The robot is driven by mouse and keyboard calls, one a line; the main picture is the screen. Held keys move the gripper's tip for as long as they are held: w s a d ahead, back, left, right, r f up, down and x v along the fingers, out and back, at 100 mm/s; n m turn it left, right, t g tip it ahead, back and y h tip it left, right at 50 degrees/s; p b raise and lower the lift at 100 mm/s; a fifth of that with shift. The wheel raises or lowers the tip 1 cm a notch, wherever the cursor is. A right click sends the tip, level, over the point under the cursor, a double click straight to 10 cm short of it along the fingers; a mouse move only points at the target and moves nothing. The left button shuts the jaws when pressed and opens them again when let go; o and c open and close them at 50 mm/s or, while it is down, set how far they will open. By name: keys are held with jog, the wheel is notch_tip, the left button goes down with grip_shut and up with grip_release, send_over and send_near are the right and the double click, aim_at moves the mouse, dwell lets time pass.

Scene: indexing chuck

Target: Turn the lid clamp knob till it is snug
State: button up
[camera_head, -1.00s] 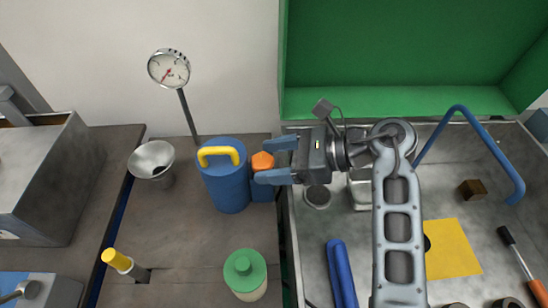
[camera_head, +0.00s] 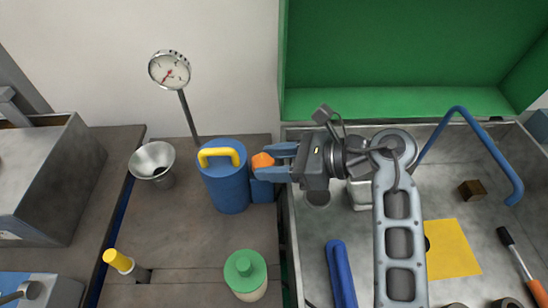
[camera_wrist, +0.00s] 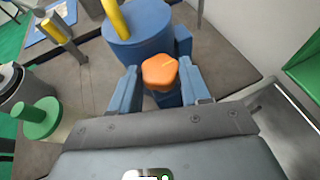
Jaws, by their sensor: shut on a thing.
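The orange lid clamp knob (camera_head: 262,160) sits on the right side of a blue canister (camera_head: 226,187) with a yellow handle (camera_head: 218,153). A small blue block (camera_head: 262,190) is below the knob, beside the canister. My gripper (camera_head: 273,162) reaches in from the right, its blue fingers shut on the knob. In the wrist view the lobed knob (camera_wrist: 160,72) is between the two fingers (camera_wrist: 159,78), with the canister (camera_wrist: 145,35) just beyond. The knob's underside and its clamp are mostly hidden.
A dial gauge (camera_head: 169,70) on a post stands behind the canister. A metal funnel cup (camera_head: 152,160) is to its left, a green-capped jar (camera_head: 245,272) in front. A yellow-topped handle (camera_head: 118,261) is at front left. A metal tray (camera_head: 460,155) lies right.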

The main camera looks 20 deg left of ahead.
jog(key=shift+s+m+t, duration=0.25)
jog(key=shift+m+t, duration=0.95)
jog(key=shift+t, duration=0.2)
jog(key=shift+s+m+t, duration=0.25)
jog(key=shift+m+t, duration=0.95)
jog(key=shift+t, duration=0.2)
jog(key=o, duration=1)
jog(key=v, duration=0.7)
jog(key=shift+s+d+r+b, duration=0.2)
jog(key=shift+d+r+b, duration=0.05)
jog(key=shift+b, duration=0.15)
jog(key=shift+o, duration=0.2)
